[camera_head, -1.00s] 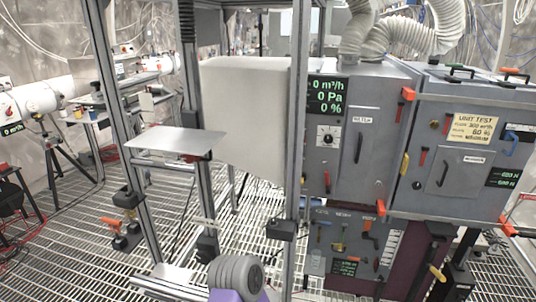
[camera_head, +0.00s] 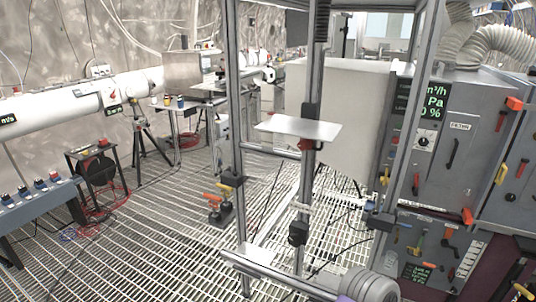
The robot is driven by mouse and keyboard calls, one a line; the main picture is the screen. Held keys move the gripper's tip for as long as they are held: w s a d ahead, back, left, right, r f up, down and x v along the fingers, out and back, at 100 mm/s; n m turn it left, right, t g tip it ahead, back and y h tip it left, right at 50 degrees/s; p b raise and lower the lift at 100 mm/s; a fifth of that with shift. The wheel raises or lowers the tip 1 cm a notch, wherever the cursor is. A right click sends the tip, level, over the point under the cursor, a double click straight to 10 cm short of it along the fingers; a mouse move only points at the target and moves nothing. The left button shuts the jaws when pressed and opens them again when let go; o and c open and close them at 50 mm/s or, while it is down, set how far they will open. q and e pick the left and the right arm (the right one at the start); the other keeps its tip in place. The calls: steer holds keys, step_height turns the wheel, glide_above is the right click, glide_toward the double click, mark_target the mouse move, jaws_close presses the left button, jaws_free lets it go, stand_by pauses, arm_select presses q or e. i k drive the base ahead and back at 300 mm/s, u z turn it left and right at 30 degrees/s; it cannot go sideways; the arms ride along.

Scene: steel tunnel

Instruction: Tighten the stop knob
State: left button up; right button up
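I cannot tell for sure which part is the stop knob. A red knob (camera_head: 306,144) sits under the flat metal plate (camera_head: 299,127) on the upright of the aluminium frame (camera_head: 236,120). Orange handles (camera_head: 211,198) on black clamps stand by the left post, low down. A black block (camera_head: 298,233) is on the post lower down. Neither of my grippers is in view, so nothing is seen held.
A grey cabinet (camera_head: 450,150) with handles and displays stands on the right. A ribbed grey cylinder (camera_head: 370,285) is at the bottom edge. A blue control table (camera_head: 40,205) and a black reel stand (camera_head: 97,170) are at left. Grated floor (camera_head: 150,245) between is open.

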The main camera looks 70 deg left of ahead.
mark_target(303, 144)
steer(key=k, duration=0.3)
steer(key=u, duration=1.05)
